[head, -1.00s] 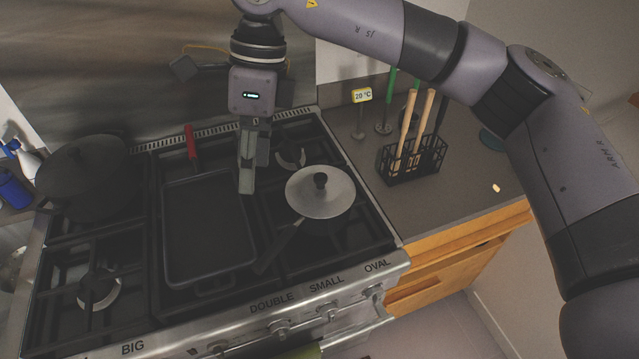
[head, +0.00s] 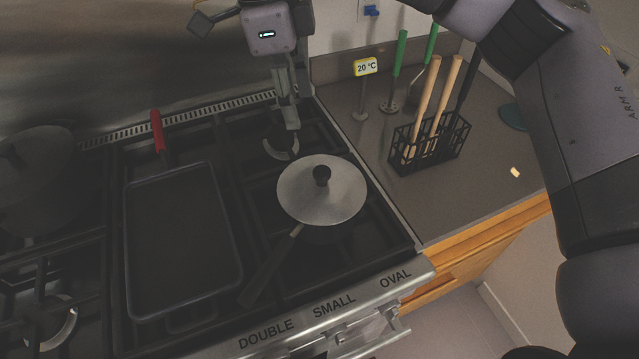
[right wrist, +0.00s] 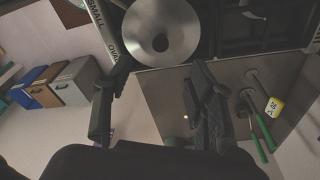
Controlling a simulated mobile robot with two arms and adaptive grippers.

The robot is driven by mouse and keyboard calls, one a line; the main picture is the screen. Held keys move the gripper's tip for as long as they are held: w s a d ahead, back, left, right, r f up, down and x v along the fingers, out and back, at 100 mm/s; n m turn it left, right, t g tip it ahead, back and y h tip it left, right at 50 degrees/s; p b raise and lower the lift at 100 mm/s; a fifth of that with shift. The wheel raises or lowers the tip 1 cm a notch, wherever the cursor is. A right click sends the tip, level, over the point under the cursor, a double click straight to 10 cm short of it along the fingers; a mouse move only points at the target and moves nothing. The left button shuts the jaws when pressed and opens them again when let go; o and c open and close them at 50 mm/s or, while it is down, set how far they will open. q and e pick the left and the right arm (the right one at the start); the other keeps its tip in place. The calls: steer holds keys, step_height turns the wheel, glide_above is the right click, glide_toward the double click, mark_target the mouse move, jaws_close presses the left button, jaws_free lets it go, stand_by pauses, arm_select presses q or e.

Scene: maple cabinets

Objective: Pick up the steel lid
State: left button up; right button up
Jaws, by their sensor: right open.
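The steel lid (head: 300,195) is a round, shallow metal disc with a black knob (head: 321,175) in its middle. It sits on a dark long-handled pan on the right front part of the stove. In the right wrist view the lid (right wrist: 177,38) shows at the top centre, beyond the fingers. My right gripper (head: 290,126) is above the back right burner, behind the lid and apart from it. In the right wrist view its two fingers are spread and nothing is between them. My left gripper is in neither view.
A griddle pan (head: 185,240) with a red handle lies left of the lid. A dark pot (head: 40,190) stands at far left. On the counter to the right, a black utensil rack (head: 408,160) holds wooden-handled tools, near green-handled utensils and a 20 °C display (head: 366,66).

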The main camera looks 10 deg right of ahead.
steer(key=p, duration=0.4)
glide_toward(322, 171)
steer(key=f, duration=0.5)
steer(key=shift+s+a, duration=0.1)
steer(key=shift+a, duration=0.25)
steer(key=f+p, duration=0.1)
steer(key=d+f+p, duration=0.1)
steer(key=f, duration=0.1)
steer(key=d+f+p, duration=0.1)
steer(key=shift+d+f, duration=0.15)
steer(key=shift+f, duration=0.45)
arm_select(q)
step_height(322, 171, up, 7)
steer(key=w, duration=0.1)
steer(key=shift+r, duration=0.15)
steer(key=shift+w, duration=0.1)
arm_select(e)
steer(key=shift+c, duration=0.2)
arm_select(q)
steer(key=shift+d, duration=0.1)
arm_select(e)
jaws_close()
steer(key=shift+r, duration=0.1)
